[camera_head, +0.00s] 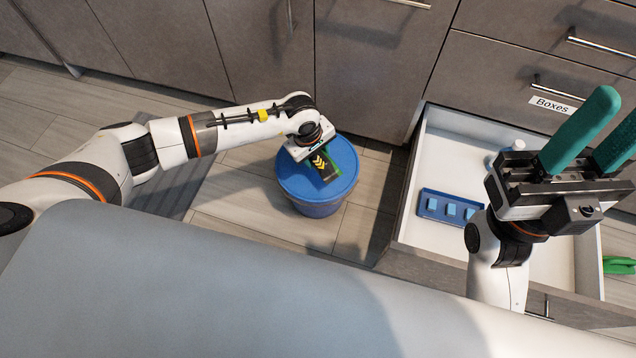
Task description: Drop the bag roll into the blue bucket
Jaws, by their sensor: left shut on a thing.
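The blue bucket (316,206) stands on the floor in front of the cabinets. Its round blue top shows around my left gripper; I cannot tell whether this is a lid or the inside. My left gripper (332,176) points down over the bucket's top. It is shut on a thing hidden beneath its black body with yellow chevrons. I cannot make out the bag roll, in the gripper or elsewhere. My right gripper (591,142) is raised at the right, over the open drawer. Its two green fingers are apart with nothing between them.
An open drawer (432,150) juts out at the right, below a drawer front with a "Boxes" label (553,105). It holds a blue tray (427,205) with blue blocks and a small white item (518,145). A green object (618,265) lies beyond its right side.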

